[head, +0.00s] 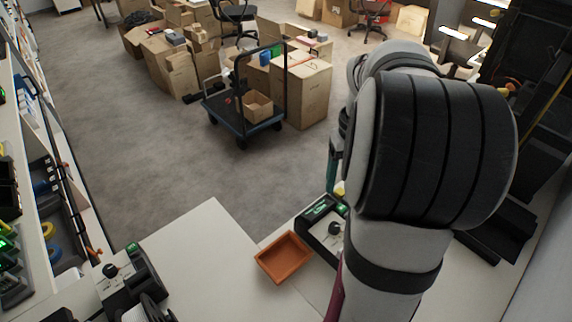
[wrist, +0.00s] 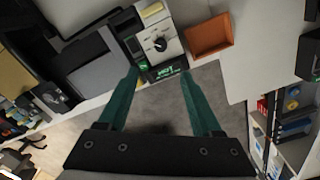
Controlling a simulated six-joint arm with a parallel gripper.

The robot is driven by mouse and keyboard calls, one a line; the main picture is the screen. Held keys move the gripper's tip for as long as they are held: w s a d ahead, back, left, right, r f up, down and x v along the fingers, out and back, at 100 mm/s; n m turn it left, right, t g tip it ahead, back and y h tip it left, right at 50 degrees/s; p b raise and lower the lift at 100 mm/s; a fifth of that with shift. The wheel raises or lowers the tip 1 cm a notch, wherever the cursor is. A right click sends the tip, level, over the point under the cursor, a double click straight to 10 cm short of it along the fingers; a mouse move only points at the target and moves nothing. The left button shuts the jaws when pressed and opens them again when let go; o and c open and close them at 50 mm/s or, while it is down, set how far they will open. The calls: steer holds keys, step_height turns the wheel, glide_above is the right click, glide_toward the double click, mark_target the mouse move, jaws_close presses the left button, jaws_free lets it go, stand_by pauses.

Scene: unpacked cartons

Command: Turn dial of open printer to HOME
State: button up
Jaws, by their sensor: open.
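A device with a pale panel and a black dial (wrist: 160,44) shows in the wrist view, just beyond my fingertips; its green display (wrist: 163,71) has lettering too small to read surely. In the head view this device (head: 312,222) is partly hidden behind my arm, and its dial (head: 335,229) shows. A second dark device with a black dial (head: 110,270) stands at lower left in the head view. I cannot tell which one is the open printer. My gripper (wrist: 160,82) is open and empty, its teal fingers apart and short of the dial in the picture.
An orange tray (head: 284,257) sits beside the device, also in the wrist view (wrist: 208,38). A pale table (head: 205,250) has clear room. A shelf with bins (head: 50,190) is at left. A cart (head: 245,115) and cartons stand on the floor beyond.

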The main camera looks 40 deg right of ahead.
step_height(320, 180, down, 15)
steer(key=shift+a+f, duration=0.1)
steer(key=shift+f, duration=0.1)
jaws_close()
